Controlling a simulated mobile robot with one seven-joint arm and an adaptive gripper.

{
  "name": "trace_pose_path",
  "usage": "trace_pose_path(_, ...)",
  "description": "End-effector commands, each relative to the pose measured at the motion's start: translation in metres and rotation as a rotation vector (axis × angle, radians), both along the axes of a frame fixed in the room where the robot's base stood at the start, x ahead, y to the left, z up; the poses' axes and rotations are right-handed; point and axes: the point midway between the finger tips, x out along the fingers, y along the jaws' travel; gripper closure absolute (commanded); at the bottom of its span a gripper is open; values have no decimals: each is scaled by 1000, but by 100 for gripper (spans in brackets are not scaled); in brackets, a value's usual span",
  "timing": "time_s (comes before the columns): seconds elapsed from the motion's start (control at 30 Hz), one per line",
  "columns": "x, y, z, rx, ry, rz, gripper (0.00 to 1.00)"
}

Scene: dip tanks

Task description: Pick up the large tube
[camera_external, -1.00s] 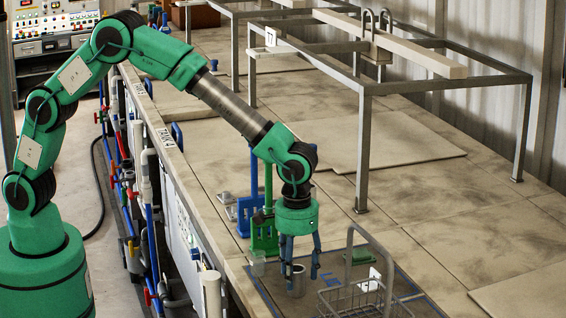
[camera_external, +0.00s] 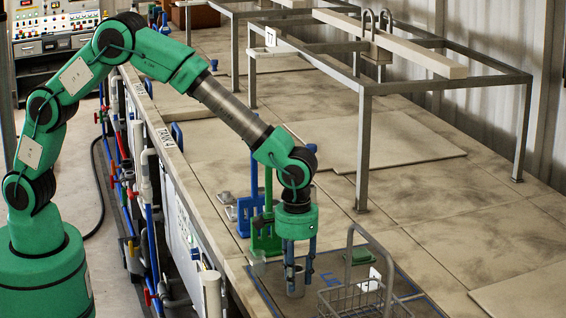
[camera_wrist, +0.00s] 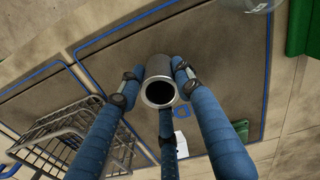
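The large tube is a grey open-topped cylinder (camera_external: 296,281) standing upright on the dark panel beside the wire basket. In the wrist view its round mouth and grey wall (camera_wrist: 158,66) are in the middle of the picture. My gripper (camera_external: 300,272) points down with its blue fingers around the tube. In the wrist view my gripper (camera_wrist: 158,82) has a finger on the left, on the right and below the tube. Narrow gaps seem to show between the side fingers and the wall, so the fingers are close but not clearly pressed on it.
A wire basket (camera_external: 352,299) with a tall handle stands just right of the tube. A smaller clear container (camera_external: 258,263) stands to the left. Green (camera_external: 265,243) and blue (camera_external: 247,212) stands rise behind my gripper. A metal frame (camera_external: 363,150) stands farther back.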

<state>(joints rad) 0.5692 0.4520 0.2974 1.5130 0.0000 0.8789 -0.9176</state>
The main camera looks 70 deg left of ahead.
Motion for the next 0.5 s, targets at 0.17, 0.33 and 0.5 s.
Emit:
trace_pose_path(0.17, 0, 0, 0, 0, 0, 0, 96)
trace_pose_path(0.33, 0, 0, 2, 0, 0, 0, 96)
trace_pose_path(0.5, 0, 0, 11, -1, -1, 0, 96)
